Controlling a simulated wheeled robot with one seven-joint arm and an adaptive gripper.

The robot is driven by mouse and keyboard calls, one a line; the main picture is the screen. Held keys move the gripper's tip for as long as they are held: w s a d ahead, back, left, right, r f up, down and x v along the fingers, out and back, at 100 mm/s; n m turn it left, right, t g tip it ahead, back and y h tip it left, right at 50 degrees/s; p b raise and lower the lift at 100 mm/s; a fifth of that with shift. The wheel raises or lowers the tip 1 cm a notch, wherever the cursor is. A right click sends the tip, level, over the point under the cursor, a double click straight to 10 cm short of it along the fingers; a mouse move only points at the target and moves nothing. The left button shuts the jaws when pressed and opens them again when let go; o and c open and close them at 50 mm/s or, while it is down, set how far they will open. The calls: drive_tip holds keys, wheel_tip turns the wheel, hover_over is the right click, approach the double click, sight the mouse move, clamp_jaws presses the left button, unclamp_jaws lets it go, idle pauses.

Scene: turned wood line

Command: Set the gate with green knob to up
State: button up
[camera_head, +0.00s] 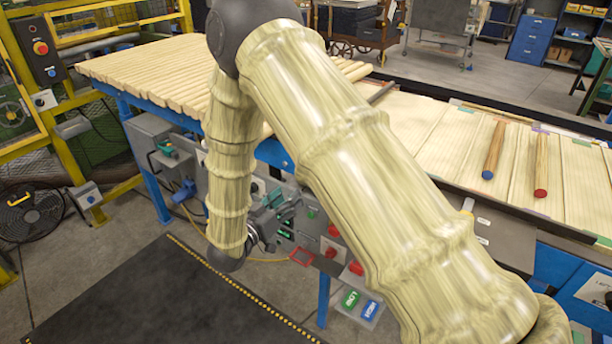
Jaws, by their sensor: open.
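My gripper (279,218) is small in view at the end of my pale-sleeved arm, in front of the control panel under the line. Its jaws are open, with no held thing visible between them. Small green parts (286,235) show on the panel right beside the gripper; I cannot tell whether they touch it. Another green part (166,147) sits on a grey box at the left, under the table. I cannot tell which green part is the gate's knob, or how that gate is set. My arm hides part of the panel and line.
Wooden rods with blue (493,150) and red (541,165) ends lie on the line. A dark mat (150,300) covers clear floor. A fan (30,212) stands left.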

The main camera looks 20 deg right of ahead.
drive_tip(key=x, duration=0.3)
drive_tip(key=p+x, duration=0.1)
drive_tip(key=x, duration=0.3)
drive_tip(key=r+p+x, duration=0.1)
drive_tip(key=x, duration=0.2)
drive_tip(key=shift+w+d+r, duration=0.1)
drive_tip(key=shift+d, duration=0.1)
drive_tip(key=shift+c, duration=0.4)
clamp_jaws()
